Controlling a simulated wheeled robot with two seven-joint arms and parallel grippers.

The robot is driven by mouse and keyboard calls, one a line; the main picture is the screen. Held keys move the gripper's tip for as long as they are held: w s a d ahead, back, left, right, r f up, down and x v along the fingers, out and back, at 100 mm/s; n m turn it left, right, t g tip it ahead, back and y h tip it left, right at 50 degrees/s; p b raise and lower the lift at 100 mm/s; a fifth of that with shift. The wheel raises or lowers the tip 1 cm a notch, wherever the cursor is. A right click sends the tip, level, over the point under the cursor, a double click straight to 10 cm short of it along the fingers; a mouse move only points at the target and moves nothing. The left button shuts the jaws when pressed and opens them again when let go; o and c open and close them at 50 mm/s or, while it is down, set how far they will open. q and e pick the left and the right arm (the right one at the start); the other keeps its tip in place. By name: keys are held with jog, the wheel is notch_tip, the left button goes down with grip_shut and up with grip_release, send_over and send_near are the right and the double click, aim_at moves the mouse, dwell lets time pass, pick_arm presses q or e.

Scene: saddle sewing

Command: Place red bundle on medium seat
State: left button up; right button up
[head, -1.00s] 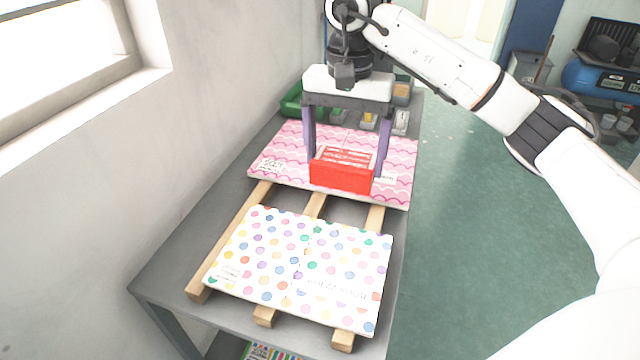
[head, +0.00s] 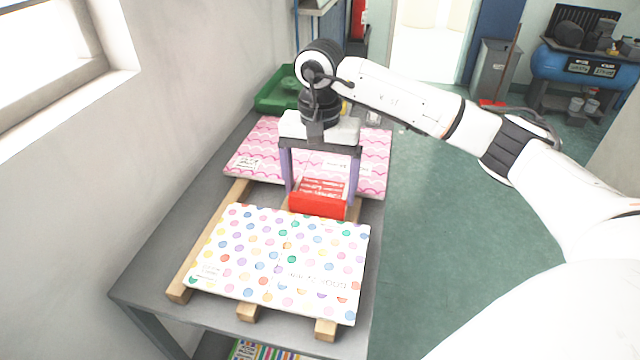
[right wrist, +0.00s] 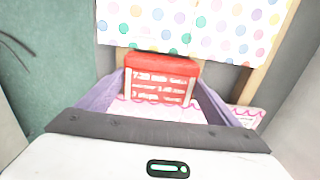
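The red bundle (head: 318,204) is a small red block with pale markings on top. My right gripper (head: 320,190) has a purple finger on each side of it and holds it above the gap between the two patterned boards. In the right wrist view the bundle (right wrist: 160,80) sits between the fingers, in front of the polka-dot board (right wrist: 200,25). The white polka-dot board (head: 280,260) lies nearer; the pink wavy board (head: 255,150) lies farther, partly hidden by the gripper. I cannot read which is the medium seat. My left gripper is out of view.
Both boards rest on wooden slats (head: 180,285) on a grey table (head: 150,270). A green bin (head: 278,95) stands at the far end. A wall with a window runs along the left. Open green floor (head: 440,240) lies to the right.

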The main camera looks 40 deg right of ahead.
jog(key=o, duration=0.3)
jog(key=shift+o, duration=0.2)
jog(key=shift+r, duration=0.1)
